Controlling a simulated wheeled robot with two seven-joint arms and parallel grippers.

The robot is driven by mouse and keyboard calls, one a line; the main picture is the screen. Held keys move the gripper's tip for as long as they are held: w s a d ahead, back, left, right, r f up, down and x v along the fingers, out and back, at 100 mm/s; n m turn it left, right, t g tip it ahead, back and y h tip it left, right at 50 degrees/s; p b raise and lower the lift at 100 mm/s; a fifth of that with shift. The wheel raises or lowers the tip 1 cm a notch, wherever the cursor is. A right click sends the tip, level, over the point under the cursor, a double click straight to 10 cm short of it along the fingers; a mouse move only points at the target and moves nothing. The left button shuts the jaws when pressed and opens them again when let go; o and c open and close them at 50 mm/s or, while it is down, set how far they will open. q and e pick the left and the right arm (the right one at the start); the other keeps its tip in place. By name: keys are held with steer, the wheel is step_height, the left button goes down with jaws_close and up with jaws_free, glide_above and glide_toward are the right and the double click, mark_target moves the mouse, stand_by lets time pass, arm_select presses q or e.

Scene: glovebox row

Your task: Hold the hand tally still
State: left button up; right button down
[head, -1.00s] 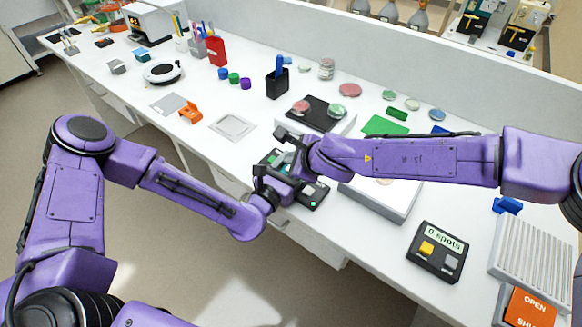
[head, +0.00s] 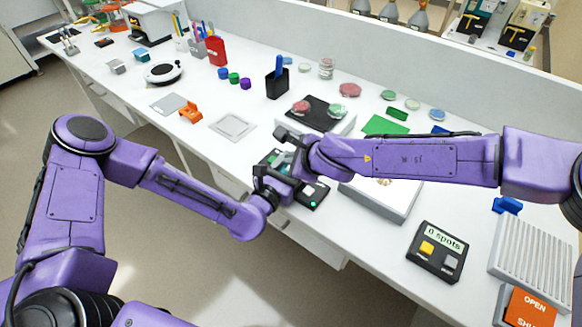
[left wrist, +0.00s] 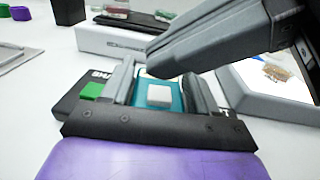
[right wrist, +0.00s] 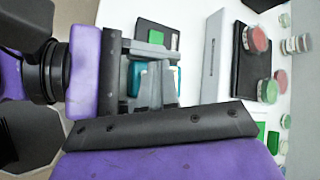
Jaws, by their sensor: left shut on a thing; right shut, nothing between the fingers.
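The hand tally (left wrist: 160,92) is a small teal body with a pale button on its face. In the left wrist view my left gripper (left wrist: 155,88) is shut on it, one finger along each side. Teal parts of it also show in the right wrist view (right wrist: 135,76), partly hidden by fingers. My right gripper (right wrist: 152,88) is shut and empty. In the left wrist view its grey fingers come in from the upper right, with the tips close above the tally's button; I cannot tell whether they touch. In the head view both grippers meet at the bench's front edge.
A counter reading "0 spots" (head: 438,252) lies further right. A black pad (head: 318,113) holds two dishes behind the grippers.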

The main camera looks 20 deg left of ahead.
steer(key=shift+f, duration=0.15)
stand_by(0.5)
steer(key=shift+f, duration=0.3)
steer(key=shift+f, duration=0.4)
stand_by(0.6)
steer(key=shift+r, duration=0.85)
steer(key=shift+r, duration=2.5)
stand_by(0.5)
